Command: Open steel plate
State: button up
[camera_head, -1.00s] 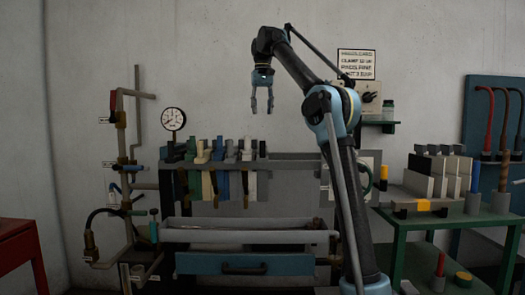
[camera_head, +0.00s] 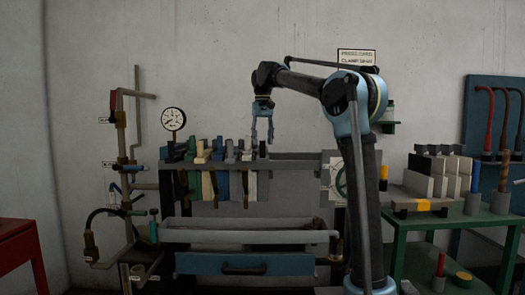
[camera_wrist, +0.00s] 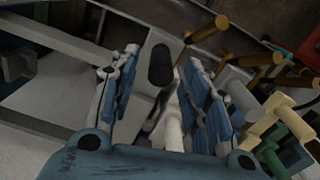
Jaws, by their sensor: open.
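A row of plates hangs on the grey rail frame (camera_head: 295,168), in dark green, cream, blue and grey. The grey plate (camera_head: 231,155) near the right part of the row looks like steel, but which one the task names I cannot tell for sure. My gripper (camera_head: 262,137) points down, open, just above the right end of the row. In the wrist view the blue fingers of my gripper (camera_wrist: 160,95) stand apart, with a light grey piece with a dark oval slot (camera_wrist: 161,65) showing between them. I cannot tell whether they touch it.
A pressure gauge (camera_head: 173,119) and pipes with valves (camera_head: 122,150) stand left of the row. A trough (camera_head: 245,236) and a blue drawer (camera_head: 230,265) lie below. A green table (camera_head: 440,217) with blocks stands right. The rail right of the plates is clear.

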aim_at(263, 147)
jog(key=shift+f, duration=1.95)
grip_shut()
